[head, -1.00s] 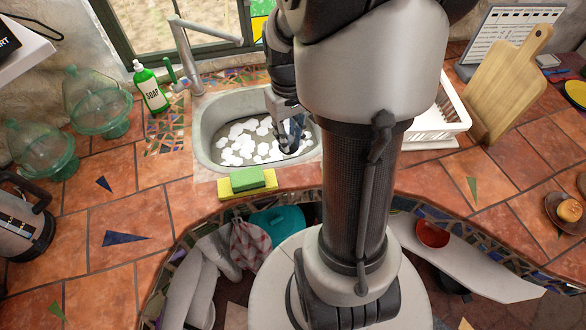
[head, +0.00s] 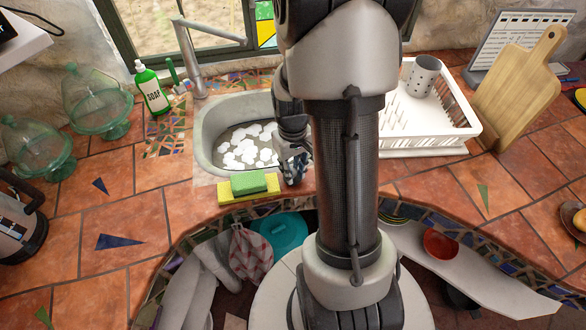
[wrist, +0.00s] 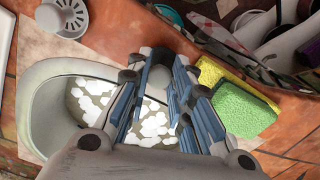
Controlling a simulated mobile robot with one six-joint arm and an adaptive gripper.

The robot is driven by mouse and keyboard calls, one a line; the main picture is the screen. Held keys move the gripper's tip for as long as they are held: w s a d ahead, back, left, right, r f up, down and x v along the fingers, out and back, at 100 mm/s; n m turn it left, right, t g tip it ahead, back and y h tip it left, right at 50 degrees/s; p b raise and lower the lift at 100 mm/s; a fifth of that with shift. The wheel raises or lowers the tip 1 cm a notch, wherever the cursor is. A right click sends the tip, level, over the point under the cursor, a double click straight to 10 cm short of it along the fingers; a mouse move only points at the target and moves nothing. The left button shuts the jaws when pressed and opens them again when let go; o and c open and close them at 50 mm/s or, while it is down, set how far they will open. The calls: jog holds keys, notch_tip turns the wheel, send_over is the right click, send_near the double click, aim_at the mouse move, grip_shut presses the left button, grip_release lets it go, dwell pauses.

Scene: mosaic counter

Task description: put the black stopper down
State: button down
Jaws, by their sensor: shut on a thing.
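My gripper (head: 292,178) is over the front rim of the sink, just right of the sponges in the head view. In the wrist view its fingers (wrist: 160,72) are closed around a small dark round thing, the black stopper (wrist: 157,57), mostly hidden between the fingertips. The stopper cannot be made out in the head view. The sink (head: 207,128) holds water with white foam patches and also shows in the wrist view (wrist: 45,110). I cannot tell whether the stopper touches the counter.
A green sponge (head: 248,183) lies on a yellow one (head: 231,196) at the sink's front edge. A white dish rack (head: 430,145) with a grey cup (head: 422,76) stands right of the sink. A soap bottle (head: 152,91) stands behind left. The left tiled counter (head: 140,215) has free room.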

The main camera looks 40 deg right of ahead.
jog(key=shift+f, duration=0.15)
jog(key=c, duration=1.4)
grip_release()
notch_tip(320, 180, up, 12)
jog(key=p, duration=0.4)
jog(key=s+a+r+n+t, duration=0.1)
jog(key=s+a+r, duration=0.2)
jog(key=a+r, duration=0.2)
jog(key=s+a+r+t, duration=0.2)
jog(key=s+a+r, duration=0.1)
jog(key=a+r, duration=0.2)
jog(key=s+a+r+n+t, duration=0.1)
jog(key=s+a+r, duration=0.2)
jog(key=a, duration=0.6)
jog(key=shift+s+r+n+t, duration=0.15)
jog(key=shift+s+r, duration=0.05)
jog(key=shift+r, duration=0.5)
jog(key=shift+s+r+n+t, duration=0.15)
jog(key=shift+s+r, duration=0.05)
jog(key=shift+r, duration=0.45)
